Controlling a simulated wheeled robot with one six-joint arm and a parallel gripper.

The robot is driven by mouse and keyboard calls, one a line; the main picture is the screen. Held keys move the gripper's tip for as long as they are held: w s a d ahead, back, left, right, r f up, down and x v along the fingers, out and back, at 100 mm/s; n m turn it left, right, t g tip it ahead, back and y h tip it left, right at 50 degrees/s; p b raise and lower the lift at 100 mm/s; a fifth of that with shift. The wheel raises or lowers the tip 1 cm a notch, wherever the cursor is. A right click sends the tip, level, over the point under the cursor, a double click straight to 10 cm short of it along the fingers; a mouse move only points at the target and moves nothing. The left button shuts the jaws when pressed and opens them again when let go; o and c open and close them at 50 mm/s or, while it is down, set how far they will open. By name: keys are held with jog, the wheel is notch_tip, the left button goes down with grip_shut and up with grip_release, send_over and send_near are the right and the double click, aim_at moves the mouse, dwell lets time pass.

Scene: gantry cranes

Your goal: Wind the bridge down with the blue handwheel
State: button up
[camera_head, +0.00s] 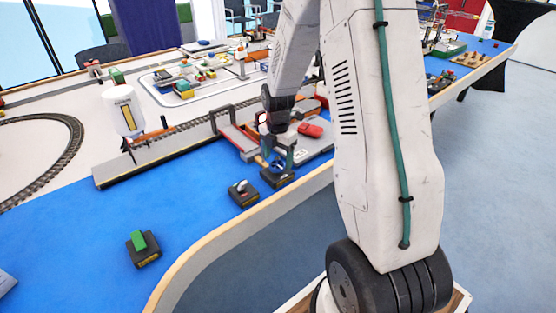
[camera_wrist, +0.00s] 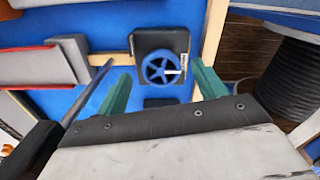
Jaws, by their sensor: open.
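The blue handwheel (camera_wrist: 147,68) is a spoked wheel on a dark box in the wrist view, with a small white mark on its right side. In the head view the handwheel (camera_head: 276,166) shows small and partly covered by my gripper, near the blue table's edge. My gripper (camera_wrist: 161,72) is open. Its two green fingers stand apart to the left and right of the wheel, which appears between and beyond their tips; I cannot tell whether they touch it. In the head view my gripper (camera_head: 283,152) is over the handwheel. What seems to be the bridge (camera_head: 236,138) has a red deck and dark rails.
A dark box with a light lever (camera_head: 243,192) and one with a green rocker (camera_head: 141,245) stand on the blue table to the left. A red block (camera_head: 310,130) lies behind my gripper. Model tracks (camera_head: 40,140) lie further back. Open blue surface lies between the boxes.

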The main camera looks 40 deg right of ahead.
aim_at(278, 164)
notch_tip(278, 164, up, 6)
jog(key=shift+r, duration=0.1)
dwell(1.2)
jog(key=shift+s+a+m, duration=0.1)
jog(key=shift+s+m, duration=0.1)
jog(key=shift+m, duration=0.7)
jog(key=s+a+r+m, duration=0.5)
jog(key=s+r+m, duration=0.1)
jog(key=s, duration=0.3)
jog(key=s+a+r+m, duration=0.6)
jog(key=s, duration=0.3)
jog(key=s+a+r+m+t, duration=0.1)
jog(key=s+a+r+m, duration=0.4)
jog(key=s, duration=0.4)
jog(key=shift+s+a+r+m, duration=0.25)
jog(key=shift+r+m, duration=0.2)
jog(key=shift+m, duration=0.65)
